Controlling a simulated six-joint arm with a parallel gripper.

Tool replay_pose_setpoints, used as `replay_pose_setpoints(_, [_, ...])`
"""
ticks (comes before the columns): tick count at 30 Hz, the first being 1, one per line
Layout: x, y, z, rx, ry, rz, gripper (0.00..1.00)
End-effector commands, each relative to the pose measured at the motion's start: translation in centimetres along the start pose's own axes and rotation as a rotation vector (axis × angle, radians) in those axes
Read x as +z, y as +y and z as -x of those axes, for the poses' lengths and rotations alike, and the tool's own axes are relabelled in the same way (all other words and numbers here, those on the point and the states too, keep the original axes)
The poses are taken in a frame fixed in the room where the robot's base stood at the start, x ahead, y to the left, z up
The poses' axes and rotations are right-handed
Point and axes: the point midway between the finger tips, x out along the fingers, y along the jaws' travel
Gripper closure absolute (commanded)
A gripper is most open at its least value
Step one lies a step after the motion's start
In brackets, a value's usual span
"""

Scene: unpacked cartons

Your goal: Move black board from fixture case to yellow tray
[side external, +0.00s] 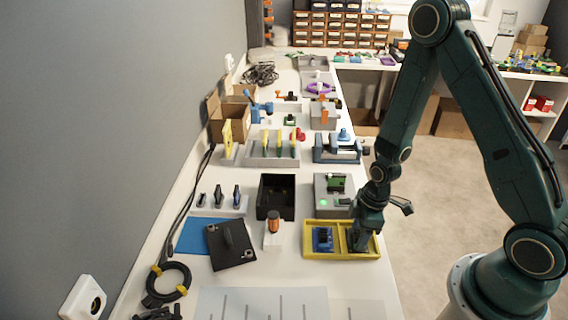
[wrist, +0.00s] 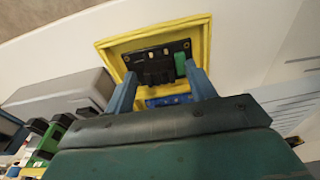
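The yellow tray (side external: 313,255) has two compartments and sits at the front right of the bench; its rim also shows in the wrist view (wrist: 150,35). The black board (wrist: 157,65), with a green connector at one end, is in the right compartment. A blue board (side external: 322,238) lies in the left compartment. My gripper (side external: 360,243) is down at the right compartment. The grey fixture case (side external: 322,207) stands just behind the tray, showing a green light.
An open black box (side external: 275,212) stands left of the fixture case. An orange-topped piece (side external: 273,224) and a dark plate with a handle (side external: 231,245) are left of the tray. A blue vise (side external: 338,150) is farther back. White sheets lie on the bench in front.

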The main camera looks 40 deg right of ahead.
Motion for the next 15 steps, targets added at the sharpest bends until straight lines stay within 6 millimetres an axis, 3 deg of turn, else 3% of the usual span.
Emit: replay_pose_setpoints(15, [0.0,0.0,1.1,0.001,0.0,0.0,0.44])
